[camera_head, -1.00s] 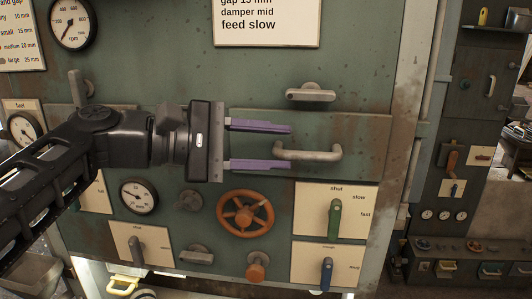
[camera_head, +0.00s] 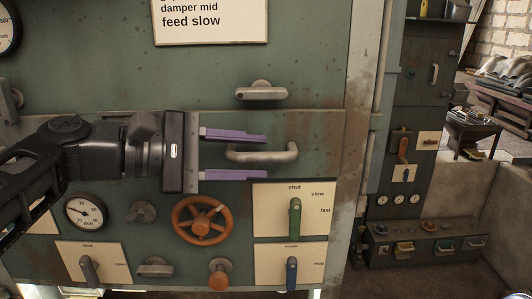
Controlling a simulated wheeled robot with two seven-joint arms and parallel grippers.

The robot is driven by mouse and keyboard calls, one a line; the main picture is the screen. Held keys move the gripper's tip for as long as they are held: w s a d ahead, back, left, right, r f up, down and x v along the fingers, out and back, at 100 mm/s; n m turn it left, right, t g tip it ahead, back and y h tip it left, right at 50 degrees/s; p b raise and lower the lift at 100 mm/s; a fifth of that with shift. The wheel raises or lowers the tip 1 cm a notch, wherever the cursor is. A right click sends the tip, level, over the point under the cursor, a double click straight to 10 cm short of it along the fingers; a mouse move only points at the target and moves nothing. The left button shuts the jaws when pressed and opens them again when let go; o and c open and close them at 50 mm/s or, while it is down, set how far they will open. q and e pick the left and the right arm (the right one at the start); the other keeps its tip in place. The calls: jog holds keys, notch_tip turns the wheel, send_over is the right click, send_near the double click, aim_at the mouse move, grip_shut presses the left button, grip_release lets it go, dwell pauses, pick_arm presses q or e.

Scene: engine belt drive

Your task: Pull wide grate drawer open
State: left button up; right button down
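A wide green drawer front (camera_head: 322,135) crosses the machine panel below the sign, its left part hidden behind my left arm. Its grey bar handle (camera_head: 275,155) lies horizontally. My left gripper (camera_head: 266,156) comes in from the left with its two purple fingers apart. One finger is above the left part of the handle and the other below it, as seen from the head. I see no finger pressed on the handle, and cannot tell how far it is from it in depth. The drawer front looks flush with the panel. My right gripper is out of view.
A grey latch handle (camera_head: 261,91) sticks out above the drawer. Below are an orange handwheel (camera_head: 202,221), a green lever (camera_head: 295,218), a blue lever (camera_head: 291,273) and an orange knob (camera_head: 218,275). Another control cabinet (camera_head: 425,120) stands to the right.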

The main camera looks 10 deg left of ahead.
aim_at(301, 143)
pick_arm(q)
jog(key=shift+x, duration=1.55)
jog(key=shift+c, duration=0.5)
grip_shut()
